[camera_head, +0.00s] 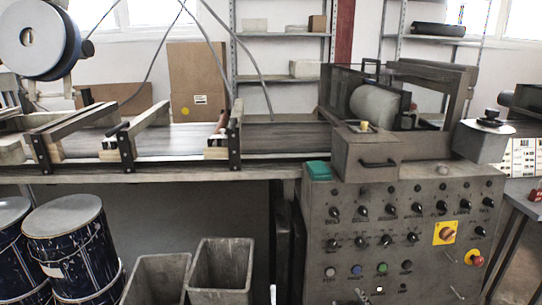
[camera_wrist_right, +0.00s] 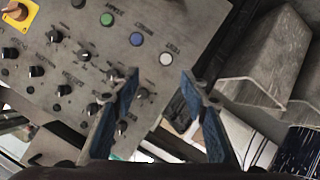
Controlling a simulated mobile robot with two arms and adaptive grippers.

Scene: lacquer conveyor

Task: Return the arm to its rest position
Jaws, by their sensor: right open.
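My right gripper (camera_wrist_right: 160,90) shows in the right wrist view with its two blue-padded fingers spread apart and nothing between them. It is in front of the grey control panel (camera_wrist_right: 60,70), near the panel's lower corner, where a white button (camera_wrist_right: 166,59), a blue button (camera_wrist_right: 136,39) and a green button (camera_wrist_right: 106,19) sit in a row. I cannot tell whether a finger touches the panel. In the head view the same control panel (camera_head: 400,235) stands at the right, and neither of my grippers is clearly seen there.
Two grey bins (camera_head: 222,270) stand under the conveyor (camera_head: 180,140), beside blue drums (camera_head: 72,240) at the left. The bins also show at the right of the wrist view (camera_wrist_right: 265,60).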

